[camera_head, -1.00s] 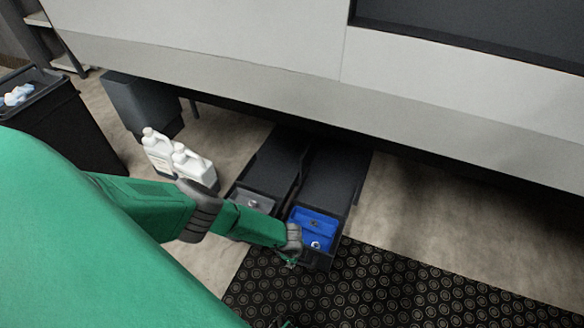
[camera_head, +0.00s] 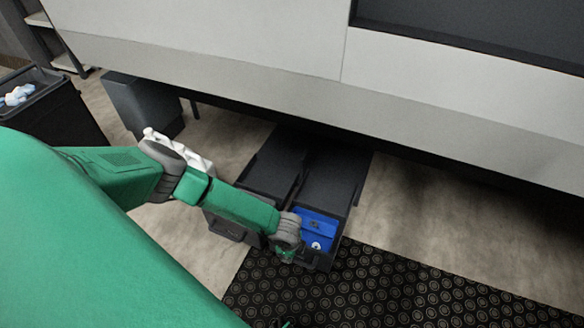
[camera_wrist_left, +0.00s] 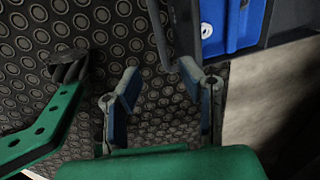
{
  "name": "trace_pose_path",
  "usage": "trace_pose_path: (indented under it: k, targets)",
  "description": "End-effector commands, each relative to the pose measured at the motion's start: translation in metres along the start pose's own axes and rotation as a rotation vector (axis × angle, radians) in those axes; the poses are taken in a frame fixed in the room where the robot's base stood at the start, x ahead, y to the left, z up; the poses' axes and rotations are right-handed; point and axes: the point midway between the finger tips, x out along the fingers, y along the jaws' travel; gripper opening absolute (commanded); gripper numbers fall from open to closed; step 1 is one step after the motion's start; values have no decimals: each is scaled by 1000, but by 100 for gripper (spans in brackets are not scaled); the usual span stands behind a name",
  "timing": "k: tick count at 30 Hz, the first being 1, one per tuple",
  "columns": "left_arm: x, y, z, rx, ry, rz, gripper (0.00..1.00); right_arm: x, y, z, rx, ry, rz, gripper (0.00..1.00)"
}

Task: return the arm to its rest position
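My left arm comes in from the left in the head view and reaches down across the front of two dark drawers. My left gripper (camera_head: 287,256) is beside the blue bin (camera_head: 318,228) in the right drawer, on its near left side. In the left wrist view, the left gripper (camera_wrist_left: 160,72) has its two blue-padded fingers apart with nothing between them. The blue bin's edge (camera_wrist_left: 232,22) shows beyond the fingertips, with a small white round thing in it.
The drawers' dark trays (camera_head: 335,178) extend from under a pale cabinet (camera_head: 210,45). White jugs (camera_head: 190,153) are partly hidden behind my arm. A black bin (camera_head: 50,110) stands at the left. A patterned black mat (camera_head: 400,290) covers the floor in front.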

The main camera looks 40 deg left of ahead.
Motion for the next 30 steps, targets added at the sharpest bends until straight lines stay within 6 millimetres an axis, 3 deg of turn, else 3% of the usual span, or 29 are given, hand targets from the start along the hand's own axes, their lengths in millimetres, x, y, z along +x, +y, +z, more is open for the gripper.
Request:
trace_pose_path:
  k: [12,14,17,20,21,24,27,30]
  targets:
    - [0,0,-2,6,2,-1,34,0,0,-1,0,-2,0,34]
    - [-4,0,-9,43,12,-6,34,0,0,-1,0,-2,0,34]
    - [-19,0,-41,230,53,-31,34,-4,0,-2,0,-2,0,34]
    - [-51,8,-94,607,115,-90,34,-10,0,-2,0,-2,0,34]
    - [-68,15,-118,809,140,-126,34,-13,0,-2,0,-2,0,34]
    - [-109,40,-164,1337,181,-228,34,-20,0,-2,0,-2,0,34]
    - [-145,70,-188,1857,190,-337,34,-27,0,-3,0,-2,0,34]
    - [-177,100,-190,2373,169,-442,34,-34,0,-3,0,-2,0,34]
